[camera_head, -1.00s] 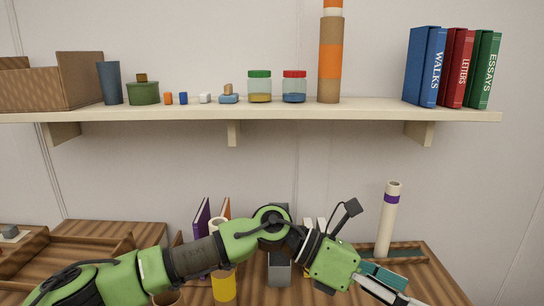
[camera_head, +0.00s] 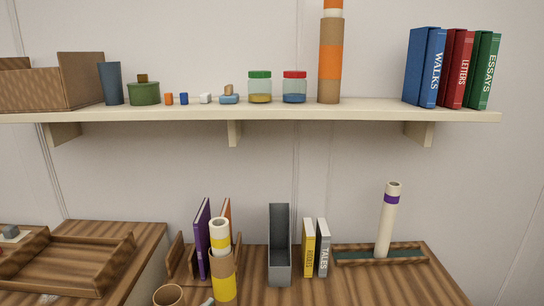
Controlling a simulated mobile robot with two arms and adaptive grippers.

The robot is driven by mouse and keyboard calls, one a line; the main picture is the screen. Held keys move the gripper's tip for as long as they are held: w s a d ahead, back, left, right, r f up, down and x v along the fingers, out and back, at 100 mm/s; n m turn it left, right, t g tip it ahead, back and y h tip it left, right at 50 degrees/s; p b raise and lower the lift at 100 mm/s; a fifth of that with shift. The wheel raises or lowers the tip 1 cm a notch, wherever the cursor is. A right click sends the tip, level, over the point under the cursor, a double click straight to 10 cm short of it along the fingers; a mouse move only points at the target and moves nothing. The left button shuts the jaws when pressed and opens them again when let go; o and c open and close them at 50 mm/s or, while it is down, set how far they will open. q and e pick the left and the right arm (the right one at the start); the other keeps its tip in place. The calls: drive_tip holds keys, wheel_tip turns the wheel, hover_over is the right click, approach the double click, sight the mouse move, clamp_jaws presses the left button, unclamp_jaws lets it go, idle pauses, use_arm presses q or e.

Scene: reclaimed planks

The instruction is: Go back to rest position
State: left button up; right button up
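Neither of my grippers shows in the head view now, and no arm of mine is in the picture. On the wooden table (camera_head: 350,290), a white tube with a purple band (camera_head: 386,225) stands upright at a long wooden tray (camera_head: 345,259) with a dark inside. A tube with yellow, white and brown bands (camera_head: 222,265) stands near the table's front. A grey upright holder (camera_head: 280,262) stands in the middle, apart from the books beside it.
A yellow book (camera_head: 308,248) and a grey book (camera_head: 322,248) stand right of the holder. A purple book (camera_head: 203,238) leans in a wooden rack (camera_head: 176,256). A wooden cup (camera_head: 168,295) is at the front. A wall shelf (camera_head: 370,108) holds jars, books and a tall tube.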

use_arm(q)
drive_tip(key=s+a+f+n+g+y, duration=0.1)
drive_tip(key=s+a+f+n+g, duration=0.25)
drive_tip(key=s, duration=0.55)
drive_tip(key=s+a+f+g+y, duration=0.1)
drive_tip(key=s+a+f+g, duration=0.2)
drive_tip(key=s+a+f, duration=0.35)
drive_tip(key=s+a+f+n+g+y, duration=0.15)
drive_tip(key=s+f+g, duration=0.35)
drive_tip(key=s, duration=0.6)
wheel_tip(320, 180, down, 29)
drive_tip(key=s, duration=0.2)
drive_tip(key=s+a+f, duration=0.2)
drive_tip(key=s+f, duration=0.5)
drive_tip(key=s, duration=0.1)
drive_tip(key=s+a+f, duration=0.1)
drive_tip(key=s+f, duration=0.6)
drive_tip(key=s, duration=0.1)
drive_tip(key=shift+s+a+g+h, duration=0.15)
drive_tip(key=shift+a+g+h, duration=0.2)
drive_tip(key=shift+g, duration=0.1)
